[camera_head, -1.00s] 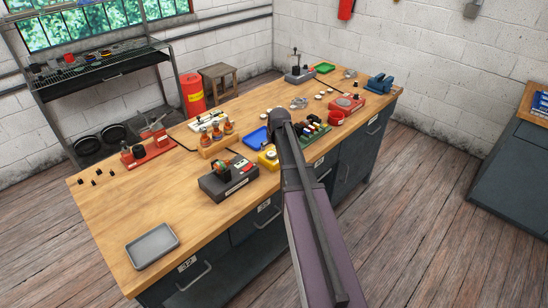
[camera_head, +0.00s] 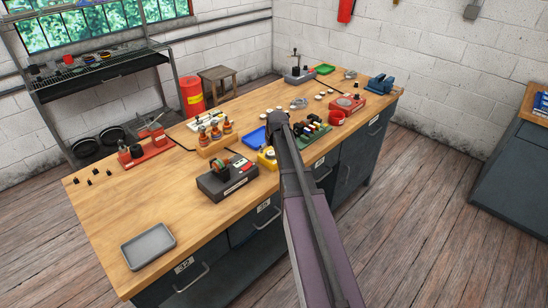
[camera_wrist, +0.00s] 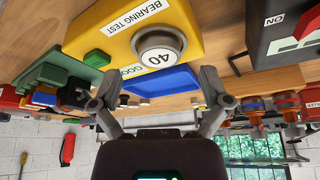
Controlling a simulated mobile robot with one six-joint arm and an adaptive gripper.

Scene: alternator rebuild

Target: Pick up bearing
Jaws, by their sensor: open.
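A yellow box marked BEARING TEST (camera_wrist: 185,22) fills the top middle of the wrist view; it also shows on the bench in the head view (camera_head: 265,161). On its near face is a grey ring around a white disc marked 40 (camera_wrist: 158,55). I cannot tell whether this ring is the bearing or a dial. My gripper (camera_wrist: 160,88) is open, with its fingers apart and nothing seen between them. It is near the yellow box and a blue tray (camera_wrist: 162,80). In the head view my arm hides the gripper. No other part is clearly a bearing.
On the wooden bench (camera_head: 120,213), a black tester (camera_head: 227,179) stands left of the yellow box. A wooden block with copper-coloured parts (camera_head: 213,140) is behind it. A green rack (camera_head: 312,131) lies right of my arm. The grey tray (camera_head: 148,247) has clear bench around it.

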